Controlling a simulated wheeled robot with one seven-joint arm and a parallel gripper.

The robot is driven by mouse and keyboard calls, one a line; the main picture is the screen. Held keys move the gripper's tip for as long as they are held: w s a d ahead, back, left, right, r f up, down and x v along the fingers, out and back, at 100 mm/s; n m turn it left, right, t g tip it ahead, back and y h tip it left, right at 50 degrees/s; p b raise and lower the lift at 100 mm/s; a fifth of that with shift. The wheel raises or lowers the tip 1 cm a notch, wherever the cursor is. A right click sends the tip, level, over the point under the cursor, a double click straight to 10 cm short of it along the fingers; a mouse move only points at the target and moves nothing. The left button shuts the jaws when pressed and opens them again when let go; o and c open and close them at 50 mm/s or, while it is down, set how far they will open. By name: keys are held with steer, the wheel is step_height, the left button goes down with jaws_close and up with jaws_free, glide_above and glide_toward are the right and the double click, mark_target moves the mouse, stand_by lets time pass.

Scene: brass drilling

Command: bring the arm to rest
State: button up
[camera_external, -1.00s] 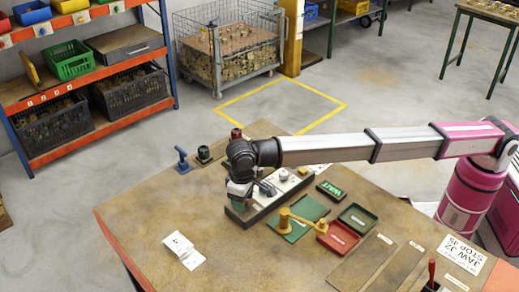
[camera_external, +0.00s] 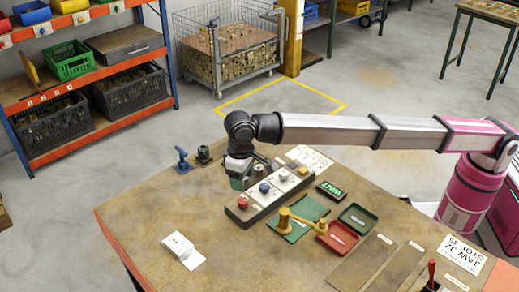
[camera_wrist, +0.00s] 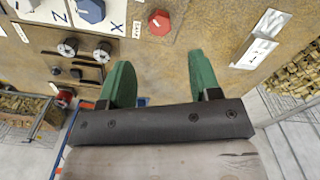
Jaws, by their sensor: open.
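My gripper (camera_wrist: 160,85) shows in the wrist view with its two green fingers apart and nothing between them. In the external view my gripper (camera_external: 241,180) hangs over the back part of the brown worktable (camera_external: 210,222), just behind the dark control block (camera_external: 243,215) with its row of knobs. My arm reaches from the right to this spot. A red knob (camera_external: 243,202) on the block's near end is clear to see. In the wrist view a red hexagonal knob (camera_wrist: 160,22) lies beyond the fingers. I cannot tell how high the gripper is above the table.
A green tray (camera_external: 358,218), a red tray (camera_external: 338,238) and a brass-coloured handle piece (camera_external: 300,222) on a green mat stand right of the block.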

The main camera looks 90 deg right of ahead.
steer(key=shift+r, duration=0.8)
